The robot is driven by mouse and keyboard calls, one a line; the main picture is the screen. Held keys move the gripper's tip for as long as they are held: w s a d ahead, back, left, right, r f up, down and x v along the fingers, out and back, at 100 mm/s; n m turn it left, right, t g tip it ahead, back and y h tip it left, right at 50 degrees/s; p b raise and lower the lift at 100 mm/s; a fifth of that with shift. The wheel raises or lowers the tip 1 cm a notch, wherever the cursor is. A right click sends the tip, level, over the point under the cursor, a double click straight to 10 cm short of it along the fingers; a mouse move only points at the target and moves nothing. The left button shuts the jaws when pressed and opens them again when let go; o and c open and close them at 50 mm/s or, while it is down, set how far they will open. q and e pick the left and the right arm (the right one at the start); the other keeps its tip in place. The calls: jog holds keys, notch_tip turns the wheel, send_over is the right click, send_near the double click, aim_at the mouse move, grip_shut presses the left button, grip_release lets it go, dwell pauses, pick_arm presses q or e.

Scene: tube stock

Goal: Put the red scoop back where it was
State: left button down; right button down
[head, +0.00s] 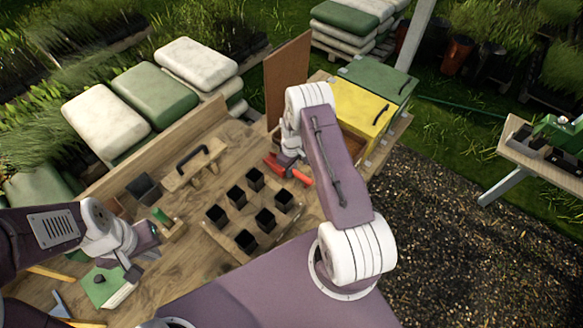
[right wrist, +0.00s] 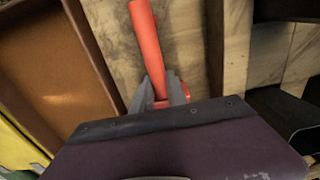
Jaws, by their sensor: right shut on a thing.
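The red scoop (head: 273,161) is at the far right part of the wooden workbench, partly hidden behind my right arm. In the right wrist view, its red handle (right wrist: 147,40) runs up between the grey fingers of my right gripper (right wrist: 165,92). My right gripper (head: 287,168) is shut on it, above or at the wood; I cannot tell whether the scoop touches the bench. My left gripper (head: 138,262) is at the left of the bench, away from the scoop; its fingers are too small to tell whether they are open.
A tray of black pots (head: 265,219) stands mid-bench. A wooden block with a black handle (head: 194,168) is behind it. A yellow box (head: 357,112) and a green box (head: 380,82) stand beyond my right arm. A brown open box (right wrist: 65,65) is left of the scoop in the wrist view.

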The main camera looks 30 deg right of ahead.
jog(key=shift+f, duration=0.15)
jog(key=shift+f+b, duration=0.1)
jog(key=shift+b, duration=0.25)
jog(key=c, duration=1.4)
grip_release()
jog(key=shift+c, duration=0.2)
jog(key=shift+o, duration=0.6)
